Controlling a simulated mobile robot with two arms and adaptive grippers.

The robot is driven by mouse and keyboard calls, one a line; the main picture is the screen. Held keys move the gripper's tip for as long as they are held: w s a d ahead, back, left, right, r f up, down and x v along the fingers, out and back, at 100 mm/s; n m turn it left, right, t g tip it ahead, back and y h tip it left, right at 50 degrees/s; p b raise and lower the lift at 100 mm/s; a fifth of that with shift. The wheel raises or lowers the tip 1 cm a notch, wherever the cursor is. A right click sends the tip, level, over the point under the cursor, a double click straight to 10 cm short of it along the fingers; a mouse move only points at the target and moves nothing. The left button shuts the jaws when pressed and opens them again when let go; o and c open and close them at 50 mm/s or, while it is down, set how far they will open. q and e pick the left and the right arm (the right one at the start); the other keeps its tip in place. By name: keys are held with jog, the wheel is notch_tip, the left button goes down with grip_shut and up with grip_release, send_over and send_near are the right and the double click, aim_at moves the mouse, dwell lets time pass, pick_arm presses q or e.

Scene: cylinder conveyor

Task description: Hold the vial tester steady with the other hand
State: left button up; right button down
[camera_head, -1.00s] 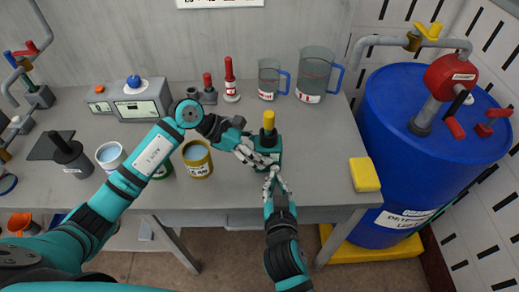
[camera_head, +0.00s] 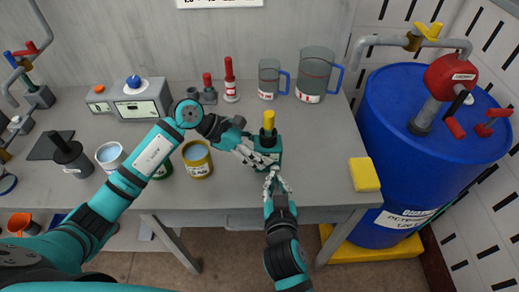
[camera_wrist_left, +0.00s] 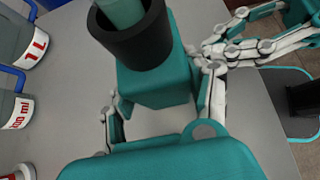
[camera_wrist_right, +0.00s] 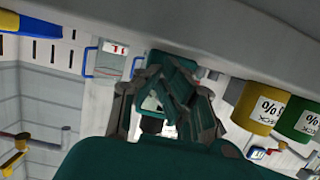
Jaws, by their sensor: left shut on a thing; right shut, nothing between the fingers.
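The vial tester (camera_head: 273,141) is a teal box with a black round socket on top, standing upright near the table's front edge. A yellow-topped piece (camera_head: 268,119) stands in the socket. In the left wrist view the tester (camera_wrist_left: 155,85) fills the middle, with its black socket (camera_wrist_left: 132,35) at the top. My left gripper (camera_head: 262,161) is shut on the tester, a finger on either side of its body. My right gripper (camera_head: 276,185) is shut and empty, just in front of the tester. Its fingers (camera_wrist_right: 168,105) are drawn together in the right wrist view; whether they touch the tester is unclear.
A yellow can (camera_head: 198,160) and a green can (camera_head: 162,172) stand left of the tester, close to my left arm. Two jugs with blue handles (camera_head: 313,75) stand behind. A yellow sponge (camera_head: 364,174) lies at right, beside the blue barrel (camera_head: 400,130). Table between tester and sponge is clear.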

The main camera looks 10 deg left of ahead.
jog(key=shift+w+a+r, duration=0.1)
jog(key=shift+w+a, duration=0.05)
jog(key=shift+w, duration=0.4)
jog(key=shift+w+a+r, duration=0.1)
jog(key=shift+w+a, duration=0.05)
jog(key=shift+w, duration=0.35)
dwell(0.4)
jog(key=shift+s+d+f, duration=0.1)
jog(key=shift+s, duration=0.45)
jog(key=shift+s+d+f, duration=0.1)
jog(key=shift+s, duration=0.45)
jog(key=shift+s+d, duration=0.3)
jog(key=shift+s, duration=0.7)
jog(key=shift+s+d, duration=0.3)
jog(key=shift+s, duration=0.65)
pick_arm(q)
jog(key=o, duration=1.1)
